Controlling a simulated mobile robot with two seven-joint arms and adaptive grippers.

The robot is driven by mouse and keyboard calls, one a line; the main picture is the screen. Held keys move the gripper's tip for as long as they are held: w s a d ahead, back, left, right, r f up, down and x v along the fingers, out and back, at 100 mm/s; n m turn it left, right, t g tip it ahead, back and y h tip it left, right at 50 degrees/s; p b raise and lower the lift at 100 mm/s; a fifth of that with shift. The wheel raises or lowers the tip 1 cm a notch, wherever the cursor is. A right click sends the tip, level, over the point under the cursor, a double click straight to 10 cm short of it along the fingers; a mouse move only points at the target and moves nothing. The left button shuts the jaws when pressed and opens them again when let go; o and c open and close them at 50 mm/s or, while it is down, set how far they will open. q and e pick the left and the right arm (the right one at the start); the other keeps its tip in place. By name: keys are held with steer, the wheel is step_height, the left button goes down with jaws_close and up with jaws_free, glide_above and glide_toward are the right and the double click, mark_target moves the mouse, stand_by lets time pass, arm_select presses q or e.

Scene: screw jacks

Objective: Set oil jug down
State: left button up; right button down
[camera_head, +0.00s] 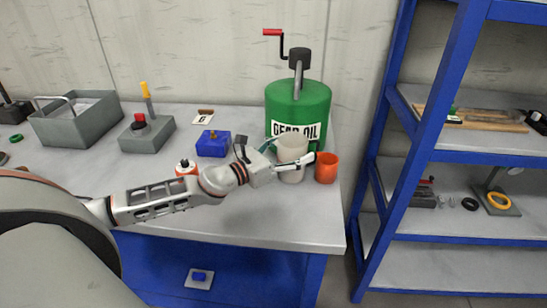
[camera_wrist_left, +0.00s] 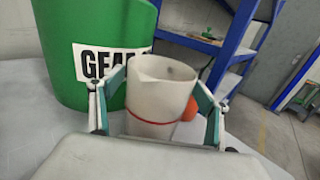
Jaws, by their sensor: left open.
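The oil jug is a whitish open-topped vessel with a pouring lip and a red line round it. It stands upright on the grey bench top in the head view (camera_head: 291,150), in front of a green gear oil drum (camera_head: 312,100). In the left wrist view the jug (camera_wrist_left: 158,92) is between my left gripper's fingers. My left gripper (camera_head: 290,153) is open, with one finger on each side of the jug; the wrist view also shows the gripper (camera_wrist_left: 158,112). The jug's lower part is partly hidden by the gripper. My right gripper is not in view.
An orange cup (camera_head: 326,167) stands close to the right of the jug, near the bench's right edge. A blue block (camera_head: 213,143), a grey switch box (camera_head: 147,136) and a grey bin (camera_head: 77,121) stand to the left. A blue shelf rack (camera_head: 412,135) is at the right.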

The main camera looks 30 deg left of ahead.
arm_select(q)
steer(key=b+v, duration=0.1)
steer(key=v, duration=0.3)
steer(key=b+v, duration=0.1)
steer(key=v, duration=0.4)
steer(key=shift+s+f, duration=0.15)
steer(key=shift+f, duration=0.05)
steer(key=shift+s+a, duration=0.2)
steer(key=shift+s, duration=0.3)
steer(key=shift+s+a+r, duration=0.1)
steer(key=shift+s+r, duration=0.05)
steer(key=shift+s, duration=0.1)
